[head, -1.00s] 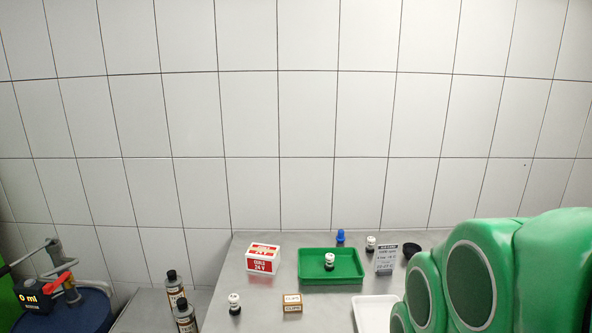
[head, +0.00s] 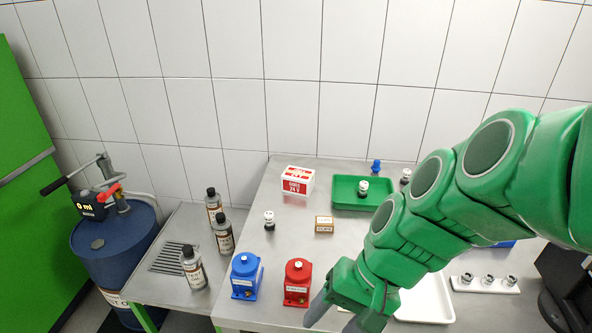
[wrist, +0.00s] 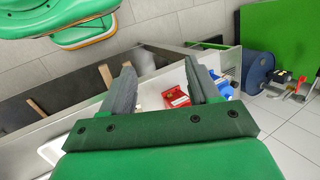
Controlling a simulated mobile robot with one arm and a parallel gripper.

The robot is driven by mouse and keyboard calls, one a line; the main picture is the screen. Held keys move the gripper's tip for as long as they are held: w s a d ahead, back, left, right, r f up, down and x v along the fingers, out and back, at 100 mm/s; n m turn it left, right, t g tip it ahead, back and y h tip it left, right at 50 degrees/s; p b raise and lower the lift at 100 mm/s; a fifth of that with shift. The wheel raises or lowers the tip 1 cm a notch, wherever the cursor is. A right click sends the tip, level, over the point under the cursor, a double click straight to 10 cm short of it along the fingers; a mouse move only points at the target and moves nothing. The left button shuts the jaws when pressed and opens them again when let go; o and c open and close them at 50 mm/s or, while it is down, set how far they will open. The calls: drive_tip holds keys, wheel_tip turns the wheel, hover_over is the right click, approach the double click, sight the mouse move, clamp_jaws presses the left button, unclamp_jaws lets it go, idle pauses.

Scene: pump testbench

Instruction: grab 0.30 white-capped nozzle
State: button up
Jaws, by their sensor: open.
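One nozzle (head: 269,221) stands on the bare steel bench at the left. A second nozzle (head: 363,188) stands in the green tray (head: 343,206). A third nozzle (head: 405,177) is at the back right, partly hidden by my arm. I cannot read any size marks on them. My gripper (head: 334,317) is at the bottom of the head view, in front of the nozzles and apart from them. In the wrist view my gripper (wrist: 158,66) is open, with nothing between its fingers.
A blue pump (head: 247,278) and a red pump (head: 297,283) stand near my gripper. A small brown box (head: 325,225), a red-white box (head: 297,181) and a blue-capped item (head: 376,167) are on the bench. Bottles (head: 193,268) stand left. A white tray (head: 426,308) is right.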

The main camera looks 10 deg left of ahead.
drive_tip(key=w+a+r+m+y, duration=0.3)
drive_tip(key=w+a+y, duration=0.3)
drive_tip(key=a, duration=0.5)
drive_tip(key=m+t+y, duration=0.3)
drive_tip(key=m+t, duration=0.4)
drive_tip(key=m, duration=0.6)
hover_over(270, 215)
drive_tip(key=s+d, duration=0.2)
drive_tip(key=s, duration=0.6)
wheel_tip(270, 215, down, 3)
drive_tip(key=w+f+m, duration=0.2)
drive_tip(key=f, duration=0.1)
drive_tip(key=w+d+f+m+t+h, duration=0.1)
drive_tip(key=f+m, duration=0.2)
drive_tip(key=f, duration=0.1)
drive_tip(key=w+d+f+m+t+h, duration=0.1)
drive_tip(key=w+f+m, duration=0.1)
drive_tip(key=f, duration=0.2)
drive_tip(key=shift+w+d+m, duration=0.1)
drive_tip(key=shift+w+m, duration=0.2)
drive_tip(key=shift+w+f+h, duration=0.15)
drive_tip(key=shift+f+h, duration=0.05)
drive_tip(key=shift+h, duration=0.1)
drive_tip(key=shift+x, duration=3.1)
drive_tip(key=shift+w+a+f, duration=0.2)
drive_tip(key=shift+a+f, duration=0.15)
drive_tip(key=shift+a, duration=0.2)
